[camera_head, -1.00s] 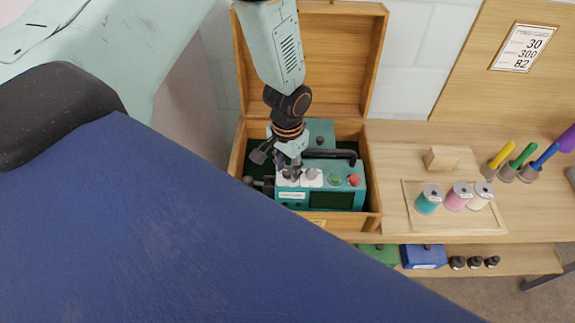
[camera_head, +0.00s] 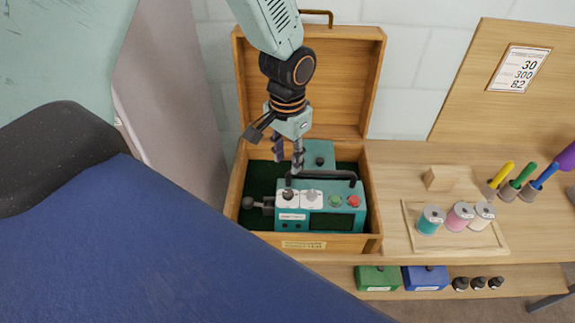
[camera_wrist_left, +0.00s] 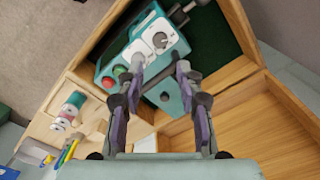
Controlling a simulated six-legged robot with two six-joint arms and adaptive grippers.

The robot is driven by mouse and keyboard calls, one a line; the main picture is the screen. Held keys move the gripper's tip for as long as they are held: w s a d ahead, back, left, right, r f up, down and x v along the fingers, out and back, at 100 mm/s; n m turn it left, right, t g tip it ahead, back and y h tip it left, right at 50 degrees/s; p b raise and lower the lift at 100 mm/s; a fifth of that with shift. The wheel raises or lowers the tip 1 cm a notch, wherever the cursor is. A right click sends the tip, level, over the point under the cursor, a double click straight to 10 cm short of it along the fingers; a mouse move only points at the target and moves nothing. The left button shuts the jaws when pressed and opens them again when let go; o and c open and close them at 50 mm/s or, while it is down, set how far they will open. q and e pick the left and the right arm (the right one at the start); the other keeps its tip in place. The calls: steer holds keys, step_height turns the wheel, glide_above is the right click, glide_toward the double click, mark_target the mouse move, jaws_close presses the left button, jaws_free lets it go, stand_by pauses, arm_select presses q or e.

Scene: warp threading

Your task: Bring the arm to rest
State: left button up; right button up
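My left gripper (camera_head: 288,162) hangs above the open wooden case (camera_head: 237,185), pointing down, over the back part of the teal machine (camera_head: 286,226). Its two fingers are apart with nothing between them. In the left wrist view the left gripper (camera_wrist_left: 160,72) also shows open and empty, with the machine beyond the fingertips. The machine sits in the case, with a black handle, two white dials, a green button, a red button and a dark screen. My right gripper is not in view.
The case's raised lid (camera_head: 335,85) stands behind the left arm. To the right, a wooden tray (camera_head: 455,248) holds three spools, with a wooden block (camera_head: 440,178) behind it and coloured-handled tools beside it. Green (camera_head: 377,278) and blue (camera_head: 425,277) boxes sit on a lower shelf.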

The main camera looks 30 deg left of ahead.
arm_select(q)
steer(key=shift+r, duration=0.2)
stand_by(0.4)
steer(key=s+d+f+n+h, duration=0.1)
steer(key=s+d+f, duration=0.3)
steer(key=s+f, duration=0.8)
steer(key=s+f+n, duration=0.1)
steer(key=s+f, duration=0.1)
steer(key=s, duration=0.5)
steer(key=s+f, duration=0.3)
steer(key=s, duration=0.3)
step_height(320, 180, down, 20)
steer(key=y+b, duration=0.1)
steer(key=b, duration=1.9)
steer(key=shift+s+d+r, duration=0.2)
steer(key=shift+s+d, duration=0.05)
steer(key=shift+s, duration=0.1)
steer(key=shift+o, duration=0.4)
